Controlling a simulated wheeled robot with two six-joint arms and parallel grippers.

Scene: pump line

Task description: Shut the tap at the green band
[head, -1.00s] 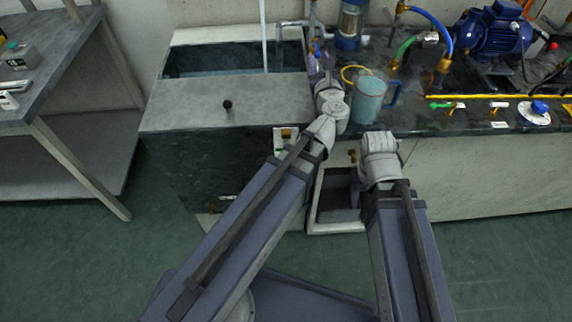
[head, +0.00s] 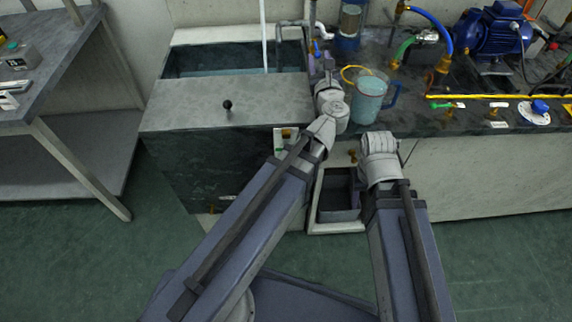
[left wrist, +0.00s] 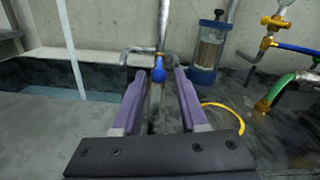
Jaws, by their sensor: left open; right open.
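A tap with a blue handle (left wrist: 158,72) stands at the tank's back right corner on an upright pipe. My left gripper (left wrist: 157,80) is open in the left wrist view, with one purple finger on each side of this handle; I cannot tell whether they touch it. In the head view my left gripper (head: 321,62) is beside the blue handle (head: 316,48). A green lever (head: 441,105) lies on the bench, right of the jug. I cannot make out a green band on the blue-handled tap. My right wrist shows in front of the bench, but its fingers are hidden.
A water stream (head: 264,35) falls into the tank (head: 225,100). A jug of bluish water (head: 368,98) stands right of my left gripper, near a yellow ring (left wrist: 228,112). A filter cylinder (left wrist: 208,50), green hose (head: 405,46) and blue pump (head: 492,35) stand farther right.

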